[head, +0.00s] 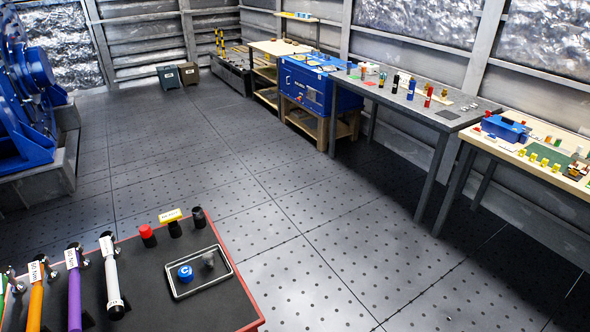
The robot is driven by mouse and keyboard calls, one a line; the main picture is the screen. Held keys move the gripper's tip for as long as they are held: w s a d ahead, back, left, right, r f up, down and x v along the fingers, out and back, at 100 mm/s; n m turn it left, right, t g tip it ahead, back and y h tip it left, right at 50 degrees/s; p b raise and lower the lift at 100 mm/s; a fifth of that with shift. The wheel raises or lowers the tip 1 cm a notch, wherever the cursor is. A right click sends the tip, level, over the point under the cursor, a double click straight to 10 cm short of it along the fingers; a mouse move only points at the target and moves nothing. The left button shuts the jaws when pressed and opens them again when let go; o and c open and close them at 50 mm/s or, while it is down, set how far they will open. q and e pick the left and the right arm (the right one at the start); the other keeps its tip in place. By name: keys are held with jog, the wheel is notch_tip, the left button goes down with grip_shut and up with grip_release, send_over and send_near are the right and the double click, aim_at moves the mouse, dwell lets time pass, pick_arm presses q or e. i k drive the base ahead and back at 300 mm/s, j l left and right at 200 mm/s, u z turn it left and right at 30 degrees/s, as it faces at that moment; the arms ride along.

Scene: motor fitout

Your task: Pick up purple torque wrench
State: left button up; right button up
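The purple torque wrench (74,290) lies on the dark top of a red-edged cart at the lower left of the head view. It has a purple handle, a white label and a metal head at its far end. An orange-handled wrench (36,297) lies to its left and a white-handled wrench (111,275) to its right, each with a label. The near end of the purple wrench is close to the bottom edge of the picture. Neither of my grippers is in view.
Workbenches (412,112) line the right wall. Blue machinery (28,90) stands at the left. The floor between is clear.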

aim_at(75, 258)
jog(key=u, duration=1.55)
